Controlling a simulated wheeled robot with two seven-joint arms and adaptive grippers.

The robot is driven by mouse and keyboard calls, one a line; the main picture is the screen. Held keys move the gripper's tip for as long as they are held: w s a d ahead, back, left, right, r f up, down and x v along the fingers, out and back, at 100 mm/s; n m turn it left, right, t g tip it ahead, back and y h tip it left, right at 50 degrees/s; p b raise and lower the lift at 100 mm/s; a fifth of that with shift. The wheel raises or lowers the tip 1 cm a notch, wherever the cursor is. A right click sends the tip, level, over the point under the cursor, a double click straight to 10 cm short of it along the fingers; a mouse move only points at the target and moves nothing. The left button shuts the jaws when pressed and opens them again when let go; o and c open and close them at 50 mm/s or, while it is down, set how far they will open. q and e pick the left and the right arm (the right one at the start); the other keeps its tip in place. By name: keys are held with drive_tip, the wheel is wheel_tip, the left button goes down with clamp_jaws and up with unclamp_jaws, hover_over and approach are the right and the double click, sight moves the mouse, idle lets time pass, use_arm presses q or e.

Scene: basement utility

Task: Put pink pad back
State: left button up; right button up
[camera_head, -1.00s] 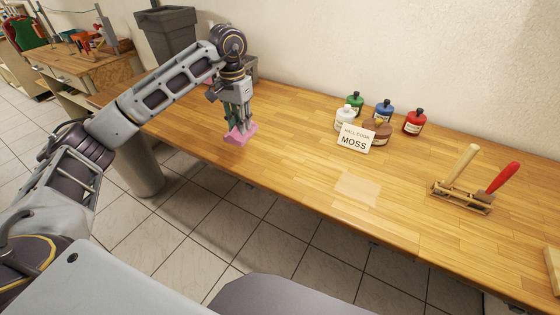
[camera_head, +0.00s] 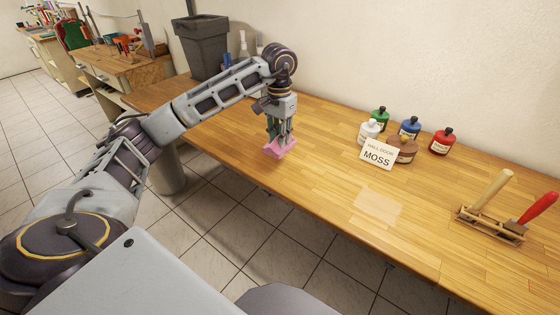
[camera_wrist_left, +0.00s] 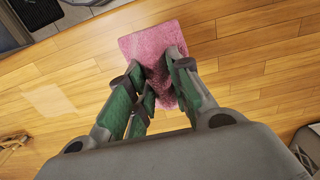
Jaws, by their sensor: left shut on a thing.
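The pink pad (camera_head: 280,149) is a small fuzzy block held at the tips of my left gripper (camera_head: 279,140). In the left wrist view the pad (camera_wrist_left: 150,42) is between the green-lined fingers of the left gripper (camera_wrist_left: 158,82), which are shut on it. It is over the wooden bench (camera_head: 325,190), near the front edge; whether it touches the top I cannot tell. A pale rectangular patch (camera_head: 378,207) lies on the bench to the right of the pad. My right gripper is not in view.
Several paint bottles (camera_head: 410,127) and a card reading MOSS (camera_head: 378,154) stand at the back middle. A wooden rack with two handled tools (camera_head: 491,221) is at the right. A grey bin (camera_head: 204,45) stands at the back left. The bench between pad and patch is clear.

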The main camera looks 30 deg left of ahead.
use_arm(q)
wheel_tip(320, 180, down, 4)
drive_tip(key=shift+f, duration=0.45)
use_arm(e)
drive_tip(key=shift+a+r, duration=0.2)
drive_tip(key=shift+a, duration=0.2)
use_arm(q)
drive_tip(key=shift+f+p, duration=0.35)
drive_tip(key=shift+f, duration=1.5)
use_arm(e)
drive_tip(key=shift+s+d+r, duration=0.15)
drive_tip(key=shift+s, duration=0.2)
use_arm(q)
drive_tip(key=shift+f, duration=0.15)
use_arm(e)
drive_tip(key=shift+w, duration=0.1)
